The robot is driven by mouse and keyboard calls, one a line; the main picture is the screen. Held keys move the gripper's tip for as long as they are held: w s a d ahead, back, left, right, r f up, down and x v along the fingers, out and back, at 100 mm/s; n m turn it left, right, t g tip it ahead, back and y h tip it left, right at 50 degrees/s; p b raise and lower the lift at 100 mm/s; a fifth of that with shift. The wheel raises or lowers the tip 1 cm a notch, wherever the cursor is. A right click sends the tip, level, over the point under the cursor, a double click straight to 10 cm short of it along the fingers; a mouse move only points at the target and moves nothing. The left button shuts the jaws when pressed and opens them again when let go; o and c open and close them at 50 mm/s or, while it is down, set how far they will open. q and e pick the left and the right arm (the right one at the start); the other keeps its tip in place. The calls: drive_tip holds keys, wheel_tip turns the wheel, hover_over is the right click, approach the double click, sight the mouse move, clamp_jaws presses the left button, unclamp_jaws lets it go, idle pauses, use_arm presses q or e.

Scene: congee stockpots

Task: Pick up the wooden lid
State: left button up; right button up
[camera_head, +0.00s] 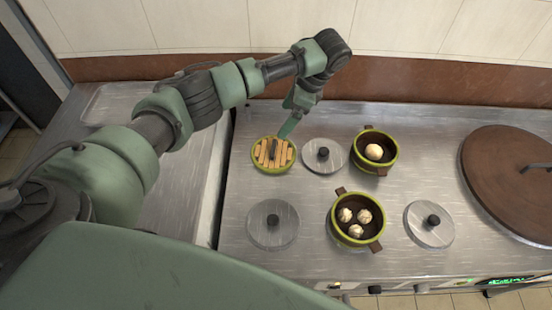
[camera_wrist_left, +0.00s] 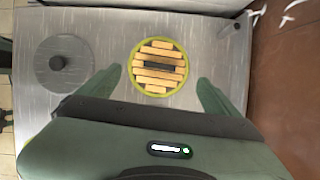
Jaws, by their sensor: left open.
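The wooden lid (camera_head: 273,154) is round, with light slats, a yellow-green rim and a dark bar handle. It lies on the steel stove top on the left side. It also shows in the left wrist view (camera_wrist_left: 160,56), centred between and beyond the two fingers. My left gripper (camera_head: 289,127) is above the back edge of the lid in the head view. In the left wrist view the left gripper (camera_wrist_left: 158,85) has its green fingers wide apart with nothing between them. My right gripper is not in view.
Grey metal lids lie close by, one right of the wooden lid (camera_head: 323,155) and one in front (camera_head: 273,223). Two green pots (camera_head: 375,150) (camera_head: 358,222) hold pale balls. A large brown lid (camera_head: 512,180) is at the right. A brown wall strip (camera_head: 430,80) runs behind.

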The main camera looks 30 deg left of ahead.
use_arm(q)
drive_tip(key=b, duration=0.6)
approach(273, 148)
drive_tip(key=f, duration=0.1)
drive_tip(key=p+x, duration=0.1)
drive_tip(key=x, duration=0.5)
drive_tip(key=shift+a+f+p, duration=0.3)
drive_tip(key=shift+p, duration=0.1)
drive_tip(key=shift+a+f, duration=0.1)
drive_tip(key=shift+f, duration=0.3)
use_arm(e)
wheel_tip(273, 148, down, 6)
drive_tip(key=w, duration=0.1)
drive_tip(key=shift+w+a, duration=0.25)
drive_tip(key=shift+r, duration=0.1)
use_arm(q)
drive_tip(key=c, duration=1.5)
